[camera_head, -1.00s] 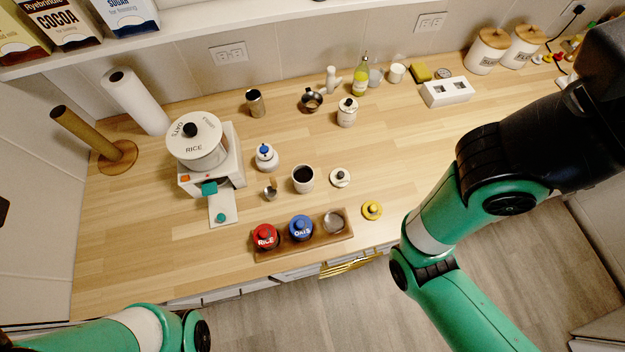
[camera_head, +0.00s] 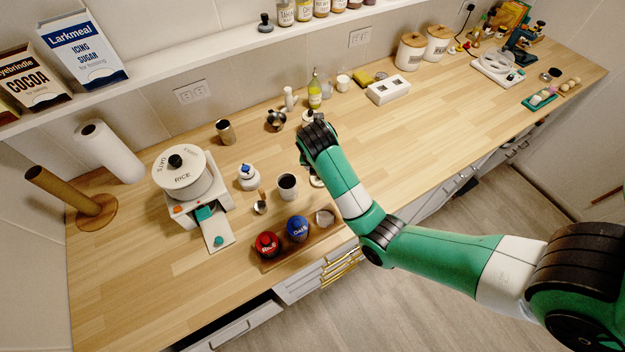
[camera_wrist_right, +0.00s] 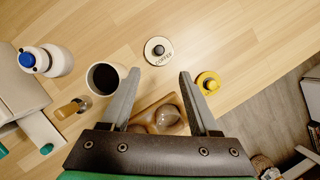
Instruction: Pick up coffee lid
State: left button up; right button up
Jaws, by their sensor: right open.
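The coffee lid (camera_wrist_right: 150,47) is a round cream disc with a dark knob and "COFFEE" lettering, lying flat on the counter. In the head view only an edge of it (camera_head: 316,182) shows beside my right arm. My right gripper (camera_wrist_right: 160,74) is open and empty, its two fingers pointing down toward the counter, with the lid just beyond the fingertips and not touched. In the head view the right fingers are hidden behind the wrist. A white canister with dark contents (camera_wrist_right: 104,78) stands open left of the fingers. My left gripper is not in view.
A yellow lid (camera_wrist_right: 208,83) lies right of the right fingers. A wooden tray (camera_head: 270,262) holds a red jar (camera_head: 267,244), a blue jar (camera_head: 298,228) and a glass jar (camera_head: 325,217). A blue-topped white jar (camera_head: 248,177) stands left.

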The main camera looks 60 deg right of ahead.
jog(key=b, duration=0.6)
send_over(319, 185)
jog(key=f, duration=0.5)
jog(key=shift+a+f, duration=0.15)
jog(key=shift+a, duration=0.05)
jog(key=shift+w+d+f, duration=0.1)
jog(key=shift+d+f, duration=0.15)
jog(key=shift+f, duration=0.15)
jog(key=x, duration=0.5)
jog(key=shift+d, duration=0.1)
jog(key=shift+r, duration=0.1)
grip_shut()
